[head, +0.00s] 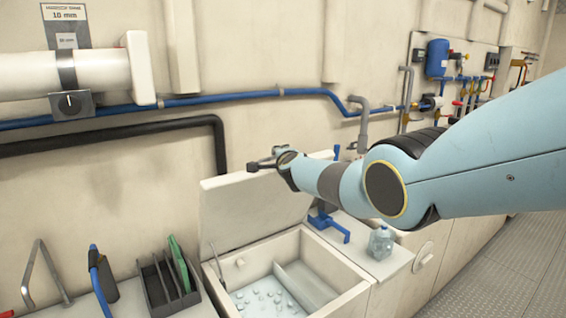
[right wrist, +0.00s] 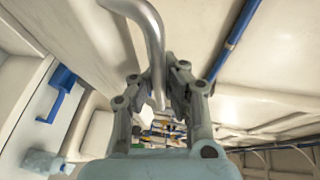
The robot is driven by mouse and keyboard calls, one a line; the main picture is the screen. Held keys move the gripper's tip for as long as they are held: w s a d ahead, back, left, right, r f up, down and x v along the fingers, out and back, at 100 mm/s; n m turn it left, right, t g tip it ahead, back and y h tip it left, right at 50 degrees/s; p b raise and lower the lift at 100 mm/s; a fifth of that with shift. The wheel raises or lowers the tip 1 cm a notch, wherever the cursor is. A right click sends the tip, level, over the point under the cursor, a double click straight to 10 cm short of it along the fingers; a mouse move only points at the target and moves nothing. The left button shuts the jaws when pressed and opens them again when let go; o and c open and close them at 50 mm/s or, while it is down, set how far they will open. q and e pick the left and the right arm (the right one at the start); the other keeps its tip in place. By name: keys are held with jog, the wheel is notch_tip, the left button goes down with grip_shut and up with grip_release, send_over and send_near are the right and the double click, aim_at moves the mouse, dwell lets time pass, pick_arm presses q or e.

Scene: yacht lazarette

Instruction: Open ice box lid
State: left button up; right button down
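The ice box (head: 340,273) is a white bin set in the counter, with ice pieces inside. Its pale lid (head: 250,210) is raised steeply at the back edge, tilted toward the wall, so the opening is uncovered. My right gripper (head: 262,165) is at the lid's upper edge. In the right wrist view my right gripper (right wrist: 161,75) has its fingers close on both sides of a curved metal handle (right wrist: 151,32), and the pale lid panel (right wrist: 70,35) is beside it. The grip looks shut on the handle. My left gripper is out of view.
A blue hand pump (head: 328,222) and a clear bottle (head: 381,242) stand right of the box. A dark rack (head: 160,288) with a green board stands left. A blue hose (head: 240,96) and a black pipe (head: 130,134) run along the wall behind.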

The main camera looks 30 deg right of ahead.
jog(key=shift+w+r, duration=0.25)
jog(key=shift+w, duration=0.1)
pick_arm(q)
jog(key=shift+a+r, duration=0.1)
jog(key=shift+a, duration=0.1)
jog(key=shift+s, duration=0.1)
pick_arm(e)
jog(key=c, duration=2)
grip_release()
jog(key=shift+c, duration=0.2)
jog(key=o, duration=0.7)
jog(key=shift+s+r, duration=0.1)
jog(key=shift+c, duration=0.2)
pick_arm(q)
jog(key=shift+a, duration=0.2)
pick_arm(e)
jog(key=shift+f, duration=0.2)
